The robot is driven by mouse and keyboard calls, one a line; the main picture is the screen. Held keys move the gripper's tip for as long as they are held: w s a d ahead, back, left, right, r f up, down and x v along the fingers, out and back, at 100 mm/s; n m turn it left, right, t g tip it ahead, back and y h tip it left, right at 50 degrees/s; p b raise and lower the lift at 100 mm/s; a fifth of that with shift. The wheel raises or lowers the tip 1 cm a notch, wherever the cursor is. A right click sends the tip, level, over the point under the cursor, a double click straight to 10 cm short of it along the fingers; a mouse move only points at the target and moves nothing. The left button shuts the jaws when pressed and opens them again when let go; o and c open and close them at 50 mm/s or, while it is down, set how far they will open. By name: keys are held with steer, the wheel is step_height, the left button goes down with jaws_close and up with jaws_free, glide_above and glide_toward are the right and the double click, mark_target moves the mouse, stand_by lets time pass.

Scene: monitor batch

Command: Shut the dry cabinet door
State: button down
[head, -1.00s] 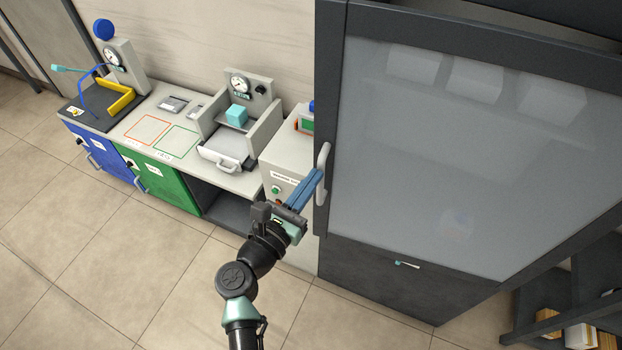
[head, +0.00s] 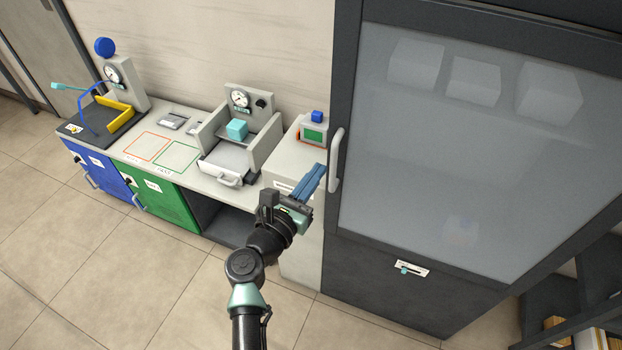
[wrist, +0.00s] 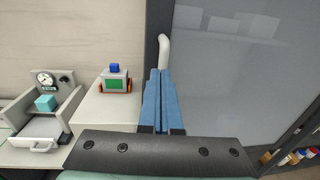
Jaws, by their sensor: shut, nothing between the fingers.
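The dry cabinet (head: 375,290) is the tall dark cabinet at right in the head view. Its framed glass door (head: 470,165) looks flush with the front; I cannot tell if a thin gap is left. The pale upright door handle (head: 336,160) is on the door's left edge and also shows in the wrist view (wrist: 163,50). My gripper (head: 318,170) has its blue fingers shut and empty, just left of the handle in the head view. In the wrist view the fingertips (wrist: 162,73) overlap the handle's lower end; contact cannot be told.
A low bench with a blue cupboard (head: 95,168) and a green cupboard (head: 165,200) runs to the left. A scale-like unit holds a teal cube (head: 237,129). A small device (head: 313,132) with a green screen stands beside the cabinet. Open floor lies in front.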

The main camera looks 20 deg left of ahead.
steer(key=s+a, duration=0.2)
steer(key=s, duration=0.8)
steer(key=shift+s+a+b, duration=0.15)
steer(key=shift+a+b, duration=0.15)
steer(key=shift+b, duration=0.05)
